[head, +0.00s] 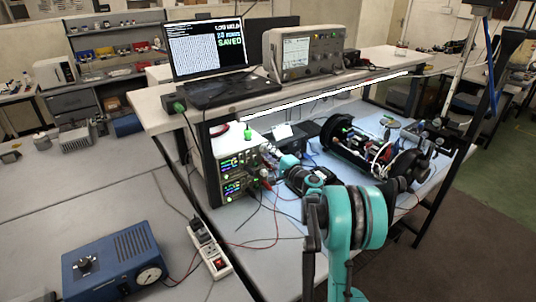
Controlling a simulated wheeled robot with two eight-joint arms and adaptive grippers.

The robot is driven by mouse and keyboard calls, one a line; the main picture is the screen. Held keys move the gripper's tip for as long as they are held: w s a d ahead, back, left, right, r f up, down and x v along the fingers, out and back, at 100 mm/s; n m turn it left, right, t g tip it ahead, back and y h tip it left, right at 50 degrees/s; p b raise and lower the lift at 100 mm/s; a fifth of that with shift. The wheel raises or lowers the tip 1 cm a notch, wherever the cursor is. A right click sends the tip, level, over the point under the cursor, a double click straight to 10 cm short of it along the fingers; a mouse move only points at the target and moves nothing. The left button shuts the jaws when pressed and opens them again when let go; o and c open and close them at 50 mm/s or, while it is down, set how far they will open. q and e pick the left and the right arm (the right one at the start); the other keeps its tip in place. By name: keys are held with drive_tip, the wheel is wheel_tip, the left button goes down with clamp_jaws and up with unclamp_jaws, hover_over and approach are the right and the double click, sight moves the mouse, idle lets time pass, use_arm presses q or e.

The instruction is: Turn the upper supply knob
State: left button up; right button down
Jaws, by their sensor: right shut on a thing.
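The bench power supply (231,158) stands under the raised shelf, with an upper and a lower lit display on its front. My right arm comes in from the bottom and reaches left to the supply. My right gripper (270,156) is at the right side of the supply front, level with the upper display. It is shut on the upper supply knob, which the fingers mostly hide. Cables and lower controls crowd the front just below the fingers. My left gripper is not in view.
A laptop (208,50) and an oscilloscope (305,52) stand on the shelf above. An open black cylinder (375,143) with wiring lies to the right. A blue box with a gauge (113,262) and a power strip (210,250) are at the lower left. Loose leads cross the bench.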

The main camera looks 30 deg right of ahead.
drive_tip(key=shift+m, duration=0.6)
drive_tip(key=c, duration=1.3)
unclamp_jaws()
drive_tip(key=s+d, duration=0.1)
drive_tip(key=s, duration=1.1)
